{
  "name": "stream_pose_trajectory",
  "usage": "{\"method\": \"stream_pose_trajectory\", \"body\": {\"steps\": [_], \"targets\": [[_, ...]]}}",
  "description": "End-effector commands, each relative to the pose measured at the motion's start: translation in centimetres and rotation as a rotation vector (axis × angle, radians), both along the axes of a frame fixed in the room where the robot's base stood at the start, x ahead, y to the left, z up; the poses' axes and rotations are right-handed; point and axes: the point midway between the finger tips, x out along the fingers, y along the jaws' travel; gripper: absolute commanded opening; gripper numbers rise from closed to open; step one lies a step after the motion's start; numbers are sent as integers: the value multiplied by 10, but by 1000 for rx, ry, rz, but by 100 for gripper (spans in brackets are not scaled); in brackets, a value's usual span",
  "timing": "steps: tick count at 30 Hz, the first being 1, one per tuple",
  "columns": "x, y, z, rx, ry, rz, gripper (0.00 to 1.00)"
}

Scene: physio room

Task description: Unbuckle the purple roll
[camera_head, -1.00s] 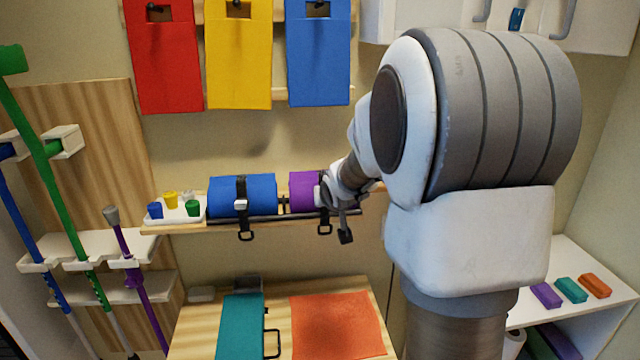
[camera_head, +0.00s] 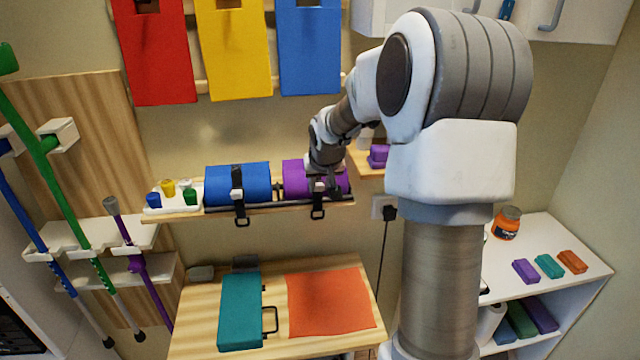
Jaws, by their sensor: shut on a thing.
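The purple roll (camera_head: 295,178) lies on the wall shelf, to the right of the blue roll (camera_head: 258,184). A dark strap with a black buckle loop (camera_head: 318,214) hangs at the shelf's front edge below the purple roll. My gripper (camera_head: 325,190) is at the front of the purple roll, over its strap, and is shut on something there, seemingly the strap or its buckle. My wrist hides part of the roll's top and the strap's upper part. The blue roll has its own strap (camera_head: 238,186) and loop.
A white tray (camera_head: 160,208) with small coloured cups stands at the shelf's left end. A purple object (camera_head: 378,154) sits on a ledge to the right. Below are a teal block (camera_head: 238,318) and an orange mat (camera_head: 330,305) on a wooden table (camera_head: 200,320).

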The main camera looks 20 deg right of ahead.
Motion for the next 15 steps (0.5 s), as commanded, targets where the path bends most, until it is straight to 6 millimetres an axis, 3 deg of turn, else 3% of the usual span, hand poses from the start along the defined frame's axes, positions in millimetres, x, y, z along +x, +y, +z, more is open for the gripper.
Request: {"method": "stream_pose_trajectory", "body": {"steps": [14,15], "targets": [[0,0,-1,5,16,0,0],[0,0,-1,5,16,0,36]]}}
